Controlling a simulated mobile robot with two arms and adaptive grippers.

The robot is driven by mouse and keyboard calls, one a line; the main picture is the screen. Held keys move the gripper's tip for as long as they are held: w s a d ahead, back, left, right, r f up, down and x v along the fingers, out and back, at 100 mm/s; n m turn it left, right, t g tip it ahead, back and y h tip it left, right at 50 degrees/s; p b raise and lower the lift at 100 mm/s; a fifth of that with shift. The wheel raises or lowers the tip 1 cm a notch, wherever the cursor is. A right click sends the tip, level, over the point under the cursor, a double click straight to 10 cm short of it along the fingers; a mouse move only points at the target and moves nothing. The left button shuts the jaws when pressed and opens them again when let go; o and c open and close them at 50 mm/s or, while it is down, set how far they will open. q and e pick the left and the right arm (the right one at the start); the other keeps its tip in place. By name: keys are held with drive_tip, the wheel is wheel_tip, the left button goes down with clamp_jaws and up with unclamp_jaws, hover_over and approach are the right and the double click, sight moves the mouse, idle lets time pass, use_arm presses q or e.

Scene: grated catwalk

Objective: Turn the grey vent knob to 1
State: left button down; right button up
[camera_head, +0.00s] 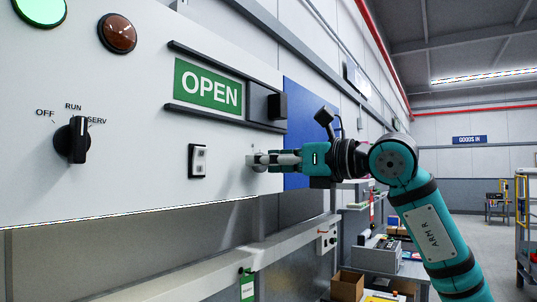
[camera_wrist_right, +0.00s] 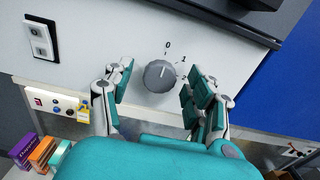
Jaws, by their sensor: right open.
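The grey vent knob (camera_wrist_right: 160,76) is on the pale panel in the right wrist view, with a 0 above it and a 1 to its upper right. Its light pointer line looks turned up towards the 0. My right gripper (camera_wrist_right: 155,88) is open, with one finger on each side of the knob and a gap showing on both sides. In the head view the right gripper (camera_head: 264,160) reaches the panel from the right, and its fingers largely hide the knob. My left gripper is not in view.
The panel also bears a black OFF/RUN/SERV selector (camera_head: 77,140), a small rocker switch (camera_head: 198,161) and a green OPEN sign (camera_head: 208,89) in a dark rail with a black block (camera_head: 277,106), above the knob. A ledge (camera_head: 215,268) runs below the panel.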

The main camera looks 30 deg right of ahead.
drive_tip(key=shift+w, duration=0.1)
drive_tip(key=c, duration=1.1)
drive_tip(key=shift+c, duration=0.2)
drive_tip(key=shift+m, duration=0.4)
drive_tip(key=shift+d+m+b, duration=0.15)
drive_tip(key=shift+m+b, duration=0.5)
drive_tip(key=shift+m, duration=3.25)
drive_tip(key=o, duration=1.1)
